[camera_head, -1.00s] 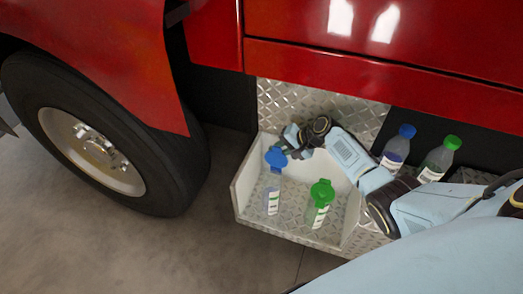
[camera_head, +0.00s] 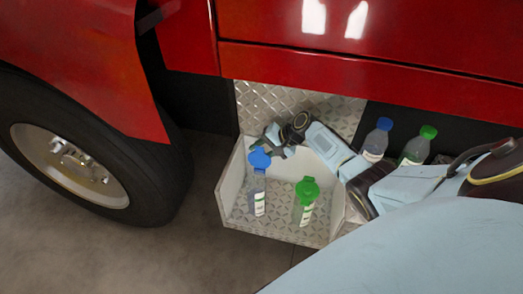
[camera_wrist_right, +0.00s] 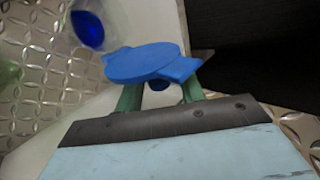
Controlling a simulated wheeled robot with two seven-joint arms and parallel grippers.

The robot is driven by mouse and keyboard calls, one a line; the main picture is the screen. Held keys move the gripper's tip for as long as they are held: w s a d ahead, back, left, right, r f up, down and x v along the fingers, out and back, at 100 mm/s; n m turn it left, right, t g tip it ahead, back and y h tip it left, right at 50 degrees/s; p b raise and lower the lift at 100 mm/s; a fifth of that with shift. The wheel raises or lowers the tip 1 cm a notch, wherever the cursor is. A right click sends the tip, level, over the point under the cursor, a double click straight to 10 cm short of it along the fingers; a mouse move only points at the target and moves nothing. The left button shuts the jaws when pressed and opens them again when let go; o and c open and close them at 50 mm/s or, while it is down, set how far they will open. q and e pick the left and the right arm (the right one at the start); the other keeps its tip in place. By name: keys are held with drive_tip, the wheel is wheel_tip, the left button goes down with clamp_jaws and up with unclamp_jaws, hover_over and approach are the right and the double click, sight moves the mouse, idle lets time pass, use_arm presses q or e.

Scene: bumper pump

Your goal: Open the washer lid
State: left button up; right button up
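My right gripper (camera_head: 271,139) is just behind and right of the lid. In the right wrist view the lid (camera_wrist_right: 150,62) lies across the ends of my two greenish fingers (camera_wrist_right: 160,90). A gap shows between the fingers, with a small blue piece in it. Firm contact cannot be told. A round dark-blue spot (camera_wrist_right: 88,28) on the clear container shows beyond the lid. My left gripper is not in view.
A green-capped container (camera_head: 306,200) stands right of the blue one. A blue-capped bottle (camera_head: 377,140) and a green-capped bottle (camera_head: 419,146) stand farther right, behind my arm. The compartment wall (camera_head: 228,182) and red truck panel (camera_head: 360,70) bound the space.

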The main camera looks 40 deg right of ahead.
drive_tip(key=p+v, duration=0.2)
drive_tip(key=v, duration=0.5)
drive_tip(key=shift+r, duration=0.2)
drive_tip(key=shift+s+d, duration=0.1)
drive_tip(key=shift+s, duration=0.05)
